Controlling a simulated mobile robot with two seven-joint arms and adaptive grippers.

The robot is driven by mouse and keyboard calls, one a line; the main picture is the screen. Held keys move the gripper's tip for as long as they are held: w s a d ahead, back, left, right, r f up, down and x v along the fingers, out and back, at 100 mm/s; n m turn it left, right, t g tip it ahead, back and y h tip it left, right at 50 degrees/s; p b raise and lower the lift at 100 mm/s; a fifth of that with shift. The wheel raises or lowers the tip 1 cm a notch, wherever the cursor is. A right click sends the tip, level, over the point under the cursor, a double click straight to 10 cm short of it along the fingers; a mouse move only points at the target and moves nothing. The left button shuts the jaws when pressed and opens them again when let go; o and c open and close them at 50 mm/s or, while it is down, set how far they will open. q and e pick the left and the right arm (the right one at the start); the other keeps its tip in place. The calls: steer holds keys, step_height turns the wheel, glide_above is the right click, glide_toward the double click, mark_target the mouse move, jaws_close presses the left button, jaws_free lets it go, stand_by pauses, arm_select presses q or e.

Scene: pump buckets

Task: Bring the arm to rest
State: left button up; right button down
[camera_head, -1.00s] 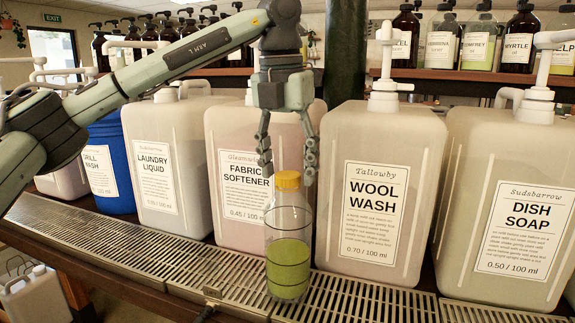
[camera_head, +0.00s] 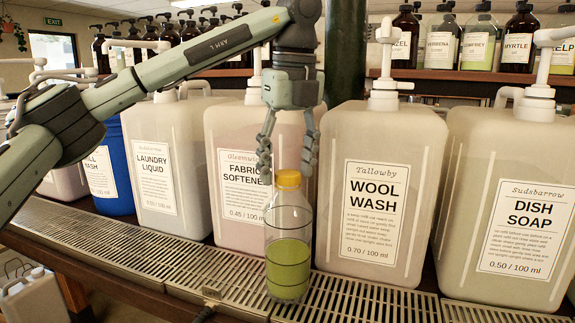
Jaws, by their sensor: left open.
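My left gripper (camera_head: 287,165) hangs pointing down with its two fingers spread, open and empty. Its fingertips are near the height of a bottle's yellow cap, one to each side in the picture; I cannot tell whether they touch it. The clear bottle (camera_head: 288,240) with the yellow cap (camera_head: 289,178) stands upright on the metal drip grate (camera_head: 350,300). Green liquid fills about its lower half. My left arm (camera_head: 190,62) reaches in from the left edge across the upper part of the view. My right gripper is not in view.
Large pump containers stand behind the grate: laundry liquid (camera_head: 160,185), fabric softener (camera_head: 235,220), wool wash (camera_head: 375,150) and dish soap (camera_head: 510,170). A blue drum (camera_head: 118,160) is at the left. A dark green post (camera_head: 346,50) rises behind. Several pump bottles (camera_head: 482,40) line the back shelf.

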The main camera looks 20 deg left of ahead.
arm_select(q)
steer(key=n, duration=0.3)
steer(key=shift+r+n, duration=0.1)
steer(key=shift+n, duration=0.2)
steer(key=c, duration=1.3)
steer(key=m, duration=0.4)
steer(key=shift+p, duration=0.3)
steer(key=m, duration=0.3)
steer(key=shift+m, duration=0.3)
steer(key=m, duration=0.3)
steer(key=shift+m+h, duration=0.3)
steer(key=shift+h, duration=0.1)
steer(key=m, duration=0.3)
steer(key=shift+m, duration=0.4)
